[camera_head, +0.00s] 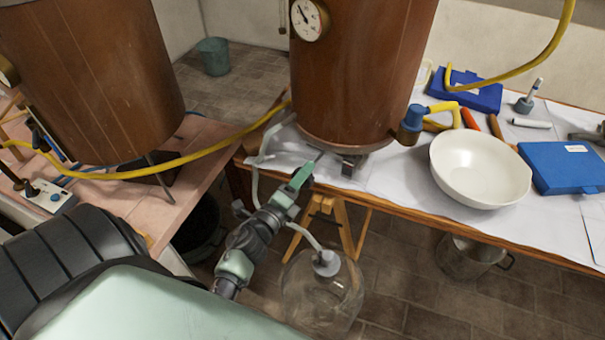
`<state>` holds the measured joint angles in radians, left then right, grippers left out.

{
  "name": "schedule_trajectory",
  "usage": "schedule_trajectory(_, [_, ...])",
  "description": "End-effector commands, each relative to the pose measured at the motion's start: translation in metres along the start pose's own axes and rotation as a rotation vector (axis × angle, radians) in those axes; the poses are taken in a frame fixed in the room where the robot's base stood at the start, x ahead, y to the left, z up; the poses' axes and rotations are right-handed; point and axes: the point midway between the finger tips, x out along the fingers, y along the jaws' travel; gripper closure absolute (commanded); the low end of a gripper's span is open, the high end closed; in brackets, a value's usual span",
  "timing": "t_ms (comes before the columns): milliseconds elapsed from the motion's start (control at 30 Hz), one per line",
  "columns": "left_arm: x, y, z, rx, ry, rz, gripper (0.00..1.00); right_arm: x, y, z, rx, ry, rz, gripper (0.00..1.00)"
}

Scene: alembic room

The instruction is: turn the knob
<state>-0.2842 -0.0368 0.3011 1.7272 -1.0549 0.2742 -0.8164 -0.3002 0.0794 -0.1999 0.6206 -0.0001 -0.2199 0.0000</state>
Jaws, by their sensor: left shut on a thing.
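My left gripper (305,170) reaches up from the bottom of the view, with its green fingers at the front edge of the right table. Its fingers are shut on a small part below the copper vessel (360,75), which looks like the knob. The fingers hide most of the knob, so I cannot tell its angle. A metal burner or stand (351,163) shows under the vessel, just right of the fingertips. My right gripper is not in view.
A glass flask (322,295) with a hose stands on the floor close below my left gripper. A white bowl (480,168), blue cases (568,166) and tools crowd the right table. A second copper vessel (95,80) stands left, with a yellow hose (150,168) running between.

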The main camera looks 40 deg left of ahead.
Motion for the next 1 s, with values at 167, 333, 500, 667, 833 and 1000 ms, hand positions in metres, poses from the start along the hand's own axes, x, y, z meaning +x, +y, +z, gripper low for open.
schedule_trajectory(167, [0.0, -0.001, 0.001, -0.171, 0.0, 0.002, 0.87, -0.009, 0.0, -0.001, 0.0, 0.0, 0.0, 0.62])
schedule_trajectory(333, [0.0, 0.0, 0.001, -0.334, -0.001, 0.003, 0.87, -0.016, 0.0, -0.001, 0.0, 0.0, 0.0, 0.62])
schedule_trajectory(500, [0.0, 0.0, 0.001, -0.494, 0.0, 0.002, 0.87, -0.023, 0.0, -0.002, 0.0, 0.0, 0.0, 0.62])
schedule_trajectory(667, [0.0, 0.0, 0.0, -0.645, 0.0, 0.002, 0.87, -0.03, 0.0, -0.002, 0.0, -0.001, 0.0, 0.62])
schedule_trajectory(833, [0.0, 0.001, 0.0, -0.808, -0.001, 0.003, 0.87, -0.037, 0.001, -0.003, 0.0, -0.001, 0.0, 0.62])
schedule_trajectory(1000, [0.0, 0.001, 0.0, -0.968, -0.001, 0.003, 0.87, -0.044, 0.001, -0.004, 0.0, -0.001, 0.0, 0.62])
